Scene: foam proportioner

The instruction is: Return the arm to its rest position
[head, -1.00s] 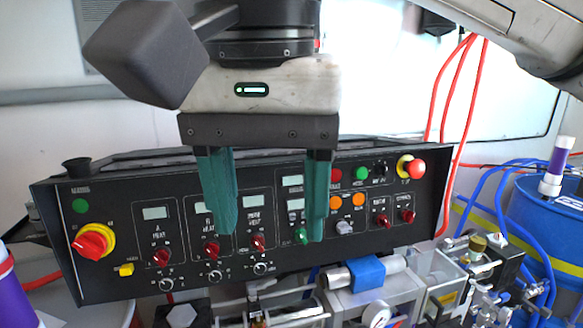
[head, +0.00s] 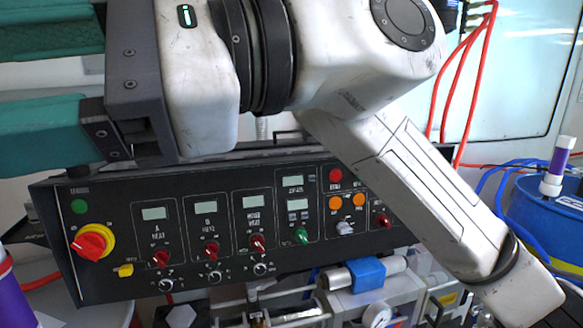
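My gripper (head: 45,82) is at the upper left of the head view, turned sideways with its two green fingers pointing left. The fingers are spread well apart with nothing between them, and their tips run out of the frame at the left edge. My white arm crosses from the upper middle down to the lower right.
The panel carries a red and yellow rotary switch (head: 92,242) and several knobs. Pump parts with a blue fitting (head: 366,272) stand below it. A blue drum (head: 545,215) with a white and purple cylinder (head: 557,168) stands at right, near red hoses (head: 470,85).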

